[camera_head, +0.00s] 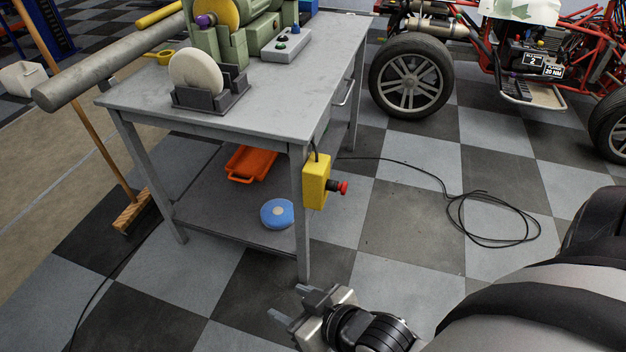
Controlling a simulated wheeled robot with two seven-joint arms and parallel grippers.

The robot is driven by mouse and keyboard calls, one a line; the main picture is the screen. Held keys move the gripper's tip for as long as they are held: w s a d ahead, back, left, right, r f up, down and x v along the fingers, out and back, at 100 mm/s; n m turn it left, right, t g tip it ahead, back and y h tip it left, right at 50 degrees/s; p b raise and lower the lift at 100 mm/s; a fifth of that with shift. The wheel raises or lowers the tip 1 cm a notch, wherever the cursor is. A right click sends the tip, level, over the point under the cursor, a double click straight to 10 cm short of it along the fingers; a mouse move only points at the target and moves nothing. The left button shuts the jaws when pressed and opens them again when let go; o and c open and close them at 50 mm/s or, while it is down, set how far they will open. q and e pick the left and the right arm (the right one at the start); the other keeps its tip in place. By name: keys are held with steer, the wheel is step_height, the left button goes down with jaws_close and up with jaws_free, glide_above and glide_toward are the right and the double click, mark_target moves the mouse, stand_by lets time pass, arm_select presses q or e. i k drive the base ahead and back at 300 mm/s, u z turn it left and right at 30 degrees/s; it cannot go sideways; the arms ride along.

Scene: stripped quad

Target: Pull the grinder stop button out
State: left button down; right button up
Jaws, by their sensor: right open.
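The grinder stop button (340,187) is a red knob on the right side of a yellow box (315,181). The box is fixed to the front right leg of the grey workbench (150,98). My right gripper (277,304) is low in the picture, below the box and near the foot of that leg. Its fingers point left, and it is open and empty, apart from the button. The left gripper does not show.
The green grinder (232,50) and a grey control box (287,45) stand on the bench. A black cable (455,195) lies coiled on the checkered floor to the right. A red-framed quad (480,60) stands behind. A broom (130,212) leans at the left.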

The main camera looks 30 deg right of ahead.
mark_target(342, 188)
steer(key=z, duration=1.3)
